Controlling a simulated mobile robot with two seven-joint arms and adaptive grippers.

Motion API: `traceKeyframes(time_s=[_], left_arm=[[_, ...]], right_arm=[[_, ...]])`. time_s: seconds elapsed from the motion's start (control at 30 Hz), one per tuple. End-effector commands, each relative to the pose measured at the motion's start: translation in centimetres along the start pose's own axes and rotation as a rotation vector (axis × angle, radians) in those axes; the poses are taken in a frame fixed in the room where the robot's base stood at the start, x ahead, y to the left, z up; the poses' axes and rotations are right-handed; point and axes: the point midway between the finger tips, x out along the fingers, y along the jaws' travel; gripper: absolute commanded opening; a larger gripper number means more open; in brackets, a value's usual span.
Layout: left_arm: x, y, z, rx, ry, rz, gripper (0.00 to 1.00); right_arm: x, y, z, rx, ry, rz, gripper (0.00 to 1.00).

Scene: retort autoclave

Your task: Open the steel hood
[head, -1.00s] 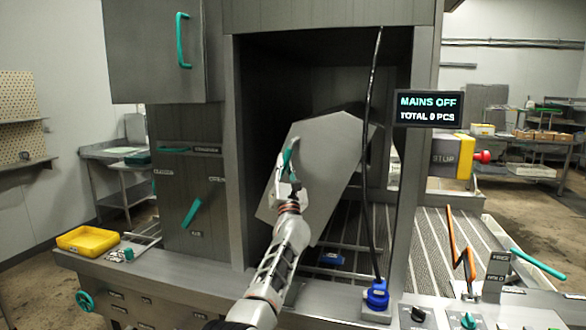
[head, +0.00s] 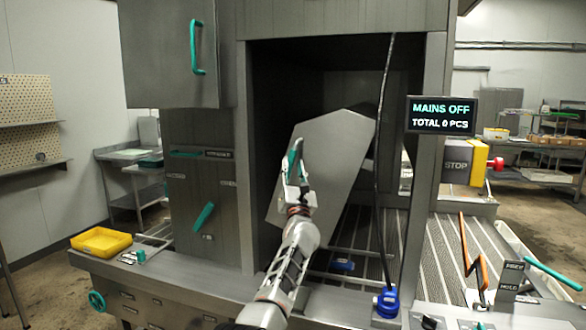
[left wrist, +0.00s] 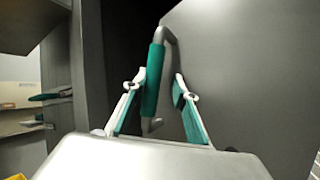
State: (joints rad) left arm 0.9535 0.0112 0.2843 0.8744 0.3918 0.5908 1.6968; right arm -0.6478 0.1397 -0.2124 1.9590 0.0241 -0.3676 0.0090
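The steel hood (head: 333,165) is a grey angled panel, tilted inside the dark opening of the machine. It also fills the right of the left wrist view (left wrist: 255,80). In the left wrist view its teal bar handle (left wrist: 153,80) with grey brackets stands between my left gripper's two fingers, closer to the left finger. My left gripper (head: 295,165) is open around the handle, with a clear gap on the right finger's side (left wrist: 160,88). In the head view the gripper hides most of the handle. My right gripper is out of view.
A black cable hangs in front of the opening to a blue plug (head: 387,302). A screen (head: 441,116) reads MAINS OFF. A yellow tray (head: 101,242) sits on the left ledge. A cabinet door with a teal handle (head: 196,47) is at upper left.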

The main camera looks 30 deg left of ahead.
Motion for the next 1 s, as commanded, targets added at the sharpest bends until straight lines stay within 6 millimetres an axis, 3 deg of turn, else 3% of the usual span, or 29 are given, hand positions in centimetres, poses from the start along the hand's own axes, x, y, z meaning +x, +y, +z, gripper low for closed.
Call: traceKeyframes(time_s=[0.2,0.37,0.8,1.0], left_arm=[[-0.2,0.0,0.0,0.0,0.0,0.001,0.28],[-1.6,0.0,0.0,-0.001,0.0,0.0,0.28],[-9.7,0.0,0.0,-0.002,0.0,-0.001,0.28],[-11.6,0.0,0.0,0.0,0.0,0.001,0.28]], right_arm=[[-0.1,0.1,-0.2,-0.002,0.002,0.001,0.4],[-0.1,0.1,-0.1,-0.001,0.002,0.001,0.4],[-0.1,0.0,-0.1,0.0,0.002,0.0,0.4],[-0.1,0.0,-0.1,0.0,0.002,0.0,0.4]])
